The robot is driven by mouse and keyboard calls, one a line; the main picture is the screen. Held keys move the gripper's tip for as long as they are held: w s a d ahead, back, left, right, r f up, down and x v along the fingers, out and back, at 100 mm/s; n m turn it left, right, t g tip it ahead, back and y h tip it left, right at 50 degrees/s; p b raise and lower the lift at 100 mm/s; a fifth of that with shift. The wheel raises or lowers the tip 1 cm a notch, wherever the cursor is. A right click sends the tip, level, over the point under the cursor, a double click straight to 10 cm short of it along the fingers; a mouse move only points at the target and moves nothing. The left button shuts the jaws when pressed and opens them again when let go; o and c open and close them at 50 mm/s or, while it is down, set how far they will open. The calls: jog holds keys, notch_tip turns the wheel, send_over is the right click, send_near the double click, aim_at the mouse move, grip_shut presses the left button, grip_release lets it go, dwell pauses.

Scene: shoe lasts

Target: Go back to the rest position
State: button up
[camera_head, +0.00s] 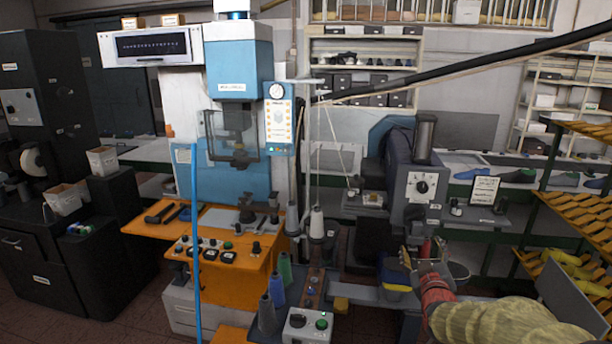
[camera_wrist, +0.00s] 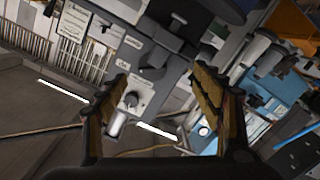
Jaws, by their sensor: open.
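My gripper (camera_head: 426,254) is in the lower right of the head view, at the end of my arm. It is in front of the grey and dark machine (camera_head: 420,187) with a round dial. In the wrist view my gripper (camera_wrist: 165,95) shows two brown-padded fingers spread wide apart with nothing held between them. The view past the fingers is tilted and shows the grey machine panel (camera_wrist: 133,100) with its dial. Several shoe lasts (camera_head: 520,176) lie on the back shelf at the right, away from my gripper.
A blue and white press (camera_head: 238,70) with an orange control base (camera_head: 226,262) stands left of centre. Thread cones (camera_head: 277,290) and a control box (camera_head: 308,325) are at the lower middle. An orange rack (camera_head: 580,210) holding yellow lasts stands right. A black machine (camera_head: 80,240) is at far left.

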jog(key=s+f+m+g, duration=0.2)
jog(key=s+f+g, duration=0.15)
jog(key=f, duration=0.55)
jog(key=s+a+f+m+g+y, duration=0.2)
jog(key=s+a+f+g, duration=0.25)
jog(key=s, duration=0.55)
jog(key=s+a+r+g+y, duration=0.15)
jog(key=s+a, duration=0.25)
jog(key=s, duration=0.4)
jog(key=s+a+r+g, duration=0.2)
jog(key=s+a+r, duration=0.15)
jog(key=s, duration=0.45)
jog(key=s+a+r+g+y, duration=0.1)
jog(key=s+a+r, duration=0.1)
jog(key=s+a, duration=0.45)
jog(key=shift+n+t, duration=0.4)
jog(key=shift+t, duration=0.45)
jog(key=v, duration=0.2)
jog(key=a+v, duration=0.1)
jog(key=v, duration=0.2)
jog(key=shift+s+a+r, duration=0.1)
jog(key=shift+a+r, duration=0.05)
jog(key=shift+r, duration=0.05)
jog(key=shift+c, duration=0.5)
